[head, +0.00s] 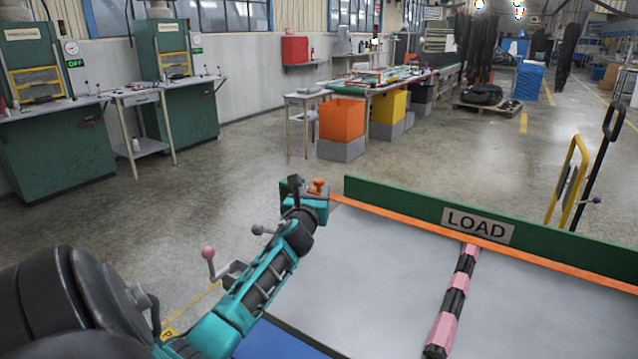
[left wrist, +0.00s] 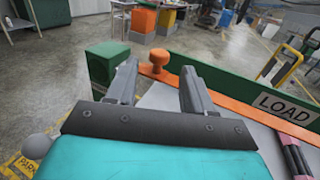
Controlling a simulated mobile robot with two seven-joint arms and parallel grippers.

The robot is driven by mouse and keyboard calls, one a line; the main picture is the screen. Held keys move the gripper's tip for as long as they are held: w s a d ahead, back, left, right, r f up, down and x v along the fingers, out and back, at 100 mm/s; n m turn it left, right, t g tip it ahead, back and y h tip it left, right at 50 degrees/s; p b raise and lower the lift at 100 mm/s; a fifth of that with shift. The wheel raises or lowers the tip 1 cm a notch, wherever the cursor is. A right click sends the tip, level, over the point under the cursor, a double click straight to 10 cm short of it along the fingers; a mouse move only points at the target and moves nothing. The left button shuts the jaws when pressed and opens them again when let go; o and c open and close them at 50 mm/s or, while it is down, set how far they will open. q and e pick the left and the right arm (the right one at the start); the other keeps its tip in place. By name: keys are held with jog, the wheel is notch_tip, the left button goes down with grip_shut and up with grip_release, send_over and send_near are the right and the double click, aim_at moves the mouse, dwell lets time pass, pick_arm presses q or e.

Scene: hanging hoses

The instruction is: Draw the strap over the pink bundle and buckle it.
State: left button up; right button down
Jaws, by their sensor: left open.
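The pink bundle (head: 461,287), pink with black bands, lies lengthwise on the grey bed, its far end near the LOAD sign. Part of it shows at the right edge of the left wrist view (left wrist: 290,154). An orange strip (head: 420,228) runs along the foot of the green board; I cannot tell whether it is the strap. An orange knob (head: 318,186) stands at the bed's far left corner. My left gripper (head: 297,185) is open and empty beside this knob, which shows beyond and between its fingers in the left wrist view (left wrist: 157,62). No buckle is discernible. My right gripper is out of view.
A green board (head: 400,200) with a LOAD sign (head: 477,225) borders the bed's far side. A yellow handle frame (head: 573,180) stands behind it at right. The grey bed (head: 375,270) left of the bundle is clear. Benches and green machines stand well back.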

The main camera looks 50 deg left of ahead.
aim_at(318, 182)
pick_arm(q)
jog(key=shift+b+x, duration=0.65)
jog(key=shift+x, duration=2.95)
jog(key=shift+c, duration=0.4)
grip_shut()
